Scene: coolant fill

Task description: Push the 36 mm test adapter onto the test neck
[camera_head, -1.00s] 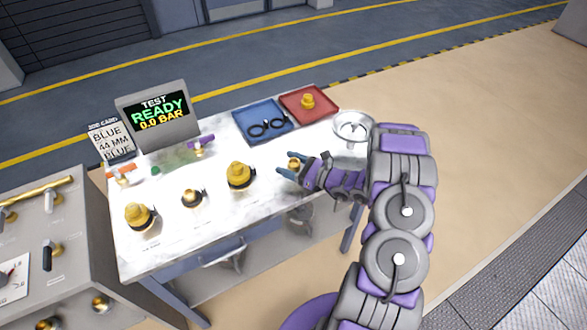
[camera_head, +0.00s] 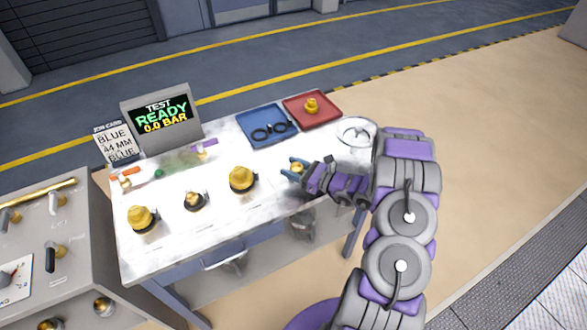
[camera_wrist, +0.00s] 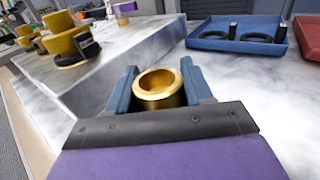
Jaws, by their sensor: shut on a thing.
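My gripper (camera_head: 297,167) is above the right part of the marble bench top. Its blue fingers are shut on a brass, hollow, ring-like piece (camera_wrist: 160,86), which looks like the test adapter; no size mark is readable. Its open top faces up in the wrist view. What lies beneath it is hidden. A small brass fitting with a dark clip (camera_head: 195,200) stands between two yellow-capped fittings, a left one (camera_head: 141,217) and a right one (camera_head: 241,178). I cannot tell from the pictures which fitting is the test neck.
A blue tray (camera_head: 247,125) with dark rings and a red tray (camera_head: 330,115) with a yellow piece lie at the back. A round silver dish (camera_head: 356,132) is at the right. A display (camera_head: 161,117) reads TEST READY 0.0 BAR beside a job card (camera_head: 114,145).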

